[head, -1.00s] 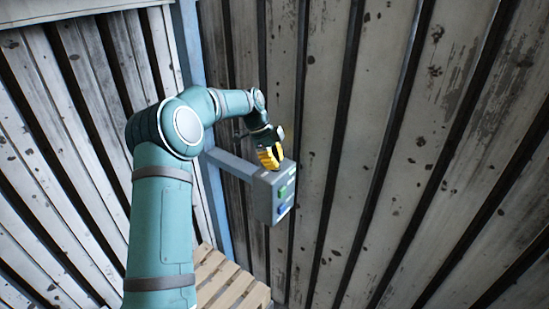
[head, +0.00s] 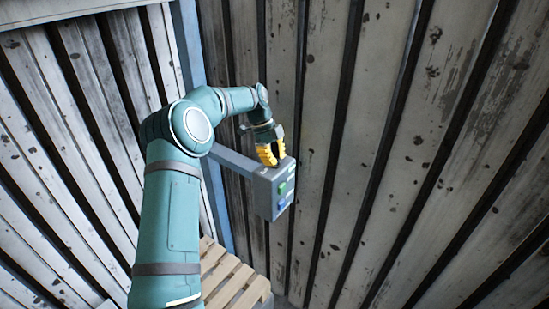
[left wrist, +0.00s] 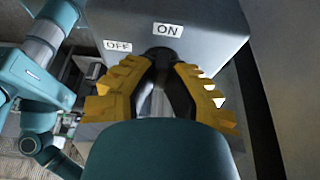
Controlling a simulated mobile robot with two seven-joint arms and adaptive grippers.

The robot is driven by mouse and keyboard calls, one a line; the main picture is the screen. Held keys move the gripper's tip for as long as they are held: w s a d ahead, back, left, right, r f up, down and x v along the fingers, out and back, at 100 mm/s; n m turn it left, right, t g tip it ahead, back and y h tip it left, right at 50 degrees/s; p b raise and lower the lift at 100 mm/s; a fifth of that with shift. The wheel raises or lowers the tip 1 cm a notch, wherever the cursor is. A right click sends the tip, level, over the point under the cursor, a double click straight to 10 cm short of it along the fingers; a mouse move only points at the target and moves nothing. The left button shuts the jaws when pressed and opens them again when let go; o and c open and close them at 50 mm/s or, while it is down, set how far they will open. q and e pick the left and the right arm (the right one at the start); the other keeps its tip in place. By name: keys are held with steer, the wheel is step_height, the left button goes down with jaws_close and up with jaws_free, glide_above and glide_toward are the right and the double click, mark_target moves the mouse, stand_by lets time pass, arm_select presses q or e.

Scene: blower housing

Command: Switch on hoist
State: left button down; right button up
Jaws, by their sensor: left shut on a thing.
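A grey control box (head: 264,196) sits on a grey arm from a blue post. In the left wrist view its face (left wrist: 205,20) carries an ON label (left wrist: 168,30) and an OFF label (left wrist: 118,46). A dark round switch base (left wrist: 162,53) shows just below ON. My left gripper (head: 270,153) is at the top of the box, its yellow fingers pointing down. In the left wrist view the fingers (left wrist: 158,95) are shut on the switch handle, which they mostly hide. I cannot tell which label the handle points to. My right gripper is out of view.
The box's side has a green button (head: 282,190) and a blue one (head: 282,206). The blue post (head: 214,185) stands close behind my left arm. A wooden pallet (head: 232,283) lies below. Corrugated metal walls (head: 400,160) close in on both sides.

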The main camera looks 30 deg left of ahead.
arm_select(q)
steer(key=shift+s+f, duration=0.1)
steer(key=shift+f, duration=0.05)
steer(key=c, duration=1)
jaws_free()
steer(key=v, duration=1.2)
